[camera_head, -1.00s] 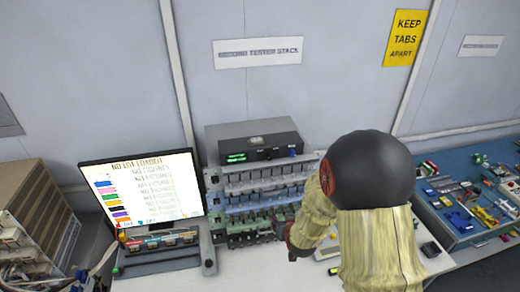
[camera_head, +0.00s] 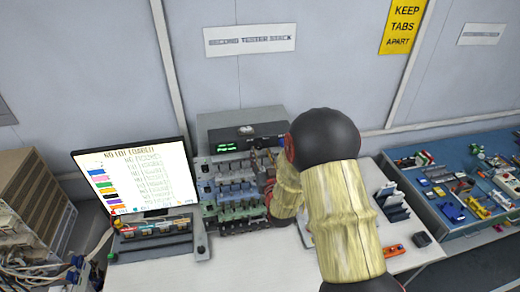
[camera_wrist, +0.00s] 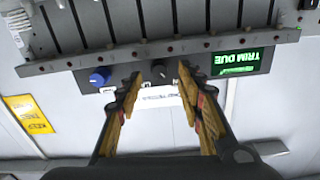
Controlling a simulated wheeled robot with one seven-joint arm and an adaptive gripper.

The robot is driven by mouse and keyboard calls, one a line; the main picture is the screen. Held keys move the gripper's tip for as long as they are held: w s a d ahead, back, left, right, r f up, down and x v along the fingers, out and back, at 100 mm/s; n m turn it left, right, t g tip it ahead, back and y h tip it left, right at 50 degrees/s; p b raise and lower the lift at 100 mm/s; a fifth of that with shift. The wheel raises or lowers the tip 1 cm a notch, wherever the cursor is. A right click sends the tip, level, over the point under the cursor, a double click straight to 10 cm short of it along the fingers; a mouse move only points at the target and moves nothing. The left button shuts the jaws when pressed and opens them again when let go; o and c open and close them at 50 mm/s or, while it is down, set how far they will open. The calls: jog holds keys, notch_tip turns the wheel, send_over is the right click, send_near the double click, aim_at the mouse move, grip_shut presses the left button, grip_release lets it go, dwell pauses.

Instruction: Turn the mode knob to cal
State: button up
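The tester's top unit (camera_head: 217,135) stands on a rack of several channel rows in the head view, its front showing a lit green display (camera_head: 227,147). In the wrist view, which is upside down, the display (camera_wrist: 237,62) reads "TRIM DUE". A small dark knob (camera_wrist: 160,71) sits on the front panel, and a blue knob (camera_wrist: 99,77) is to its left. I cannot read labels saying which is the mode knob. My gripper (camera_wrist: 157,76) is open, with one finger on each side of the dark knob; contact is not visible.
A monitor (camera_head: 135,180) reading "NO LOT LOADED" stands left of the rack. Dark upright holders (camera_head: 392,200) and an orange item (camera_head: 394,250) lie on the right of the white bench. A blue bench (camera_head: 470,230) with small parts is further right.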

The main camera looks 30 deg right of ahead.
aim_at(259, 147)
jog(key=shift+x, duration=1.3)
jog(key=shift+c, duration=0.6)
jog(key=c, duration=0.7)
grip_shut()
